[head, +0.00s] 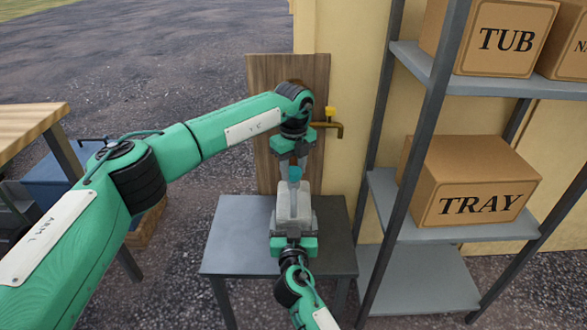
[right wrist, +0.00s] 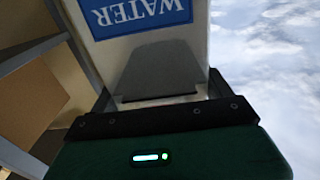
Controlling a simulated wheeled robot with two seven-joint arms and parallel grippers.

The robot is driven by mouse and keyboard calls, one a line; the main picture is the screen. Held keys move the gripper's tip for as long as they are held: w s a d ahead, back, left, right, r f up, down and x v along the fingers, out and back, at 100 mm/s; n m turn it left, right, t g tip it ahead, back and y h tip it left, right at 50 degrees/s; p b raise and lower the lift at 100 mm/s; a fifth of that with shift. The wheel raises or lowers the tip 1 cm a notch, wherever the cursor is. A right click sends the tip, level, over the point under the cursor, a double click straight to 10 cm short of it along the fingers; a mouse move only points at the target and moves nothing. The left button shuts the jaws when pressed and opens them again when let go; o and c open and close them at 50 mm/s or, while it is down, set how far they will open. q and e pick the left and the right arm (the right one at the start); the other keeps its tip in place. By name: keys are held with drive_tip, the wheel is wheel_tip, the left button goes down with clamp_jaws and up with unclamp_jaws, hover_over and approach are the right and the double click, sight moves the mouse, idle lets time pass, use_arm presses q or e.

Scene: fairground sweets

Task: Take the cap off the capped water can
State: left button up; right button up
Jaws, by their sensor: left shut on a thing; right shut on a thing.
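The water can (head: 293,205) is pale grey and stands above the small dark grey table (head: 232,235) in the head view. A blue WATER label shows on it upside down in the right wrist view (right wrist: 140,15). A teal cap (head: 295,173) is at the top of the can; I cannot tell whether it touches the can or sits just above it. My left gripper (head: 294,164) comes down from above and is shut on the cap. My right gripper (head: 293,226) is shut on the can's body from the near side, and its grey finger shows in the right wrist view (right wrist: 160,75).
A brass tap (head: 338,128) with a yellow handle sticks out by a wooden board (head: 266,130) behind the can. A metal shelf (head: 455,233) with TRAY (head: 465,185) and TUB (head: 500,38) boxes stands close on the right. A wooden bench (head: 28,118) is at left.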

sight(294, 170)
use_arm(q)
drive_tip(key=shift+r, duration=2)
use_arm(e)
drive_tip(key=o, duration=1.8)
drive_tip(key=shift+s, duration=0.15)
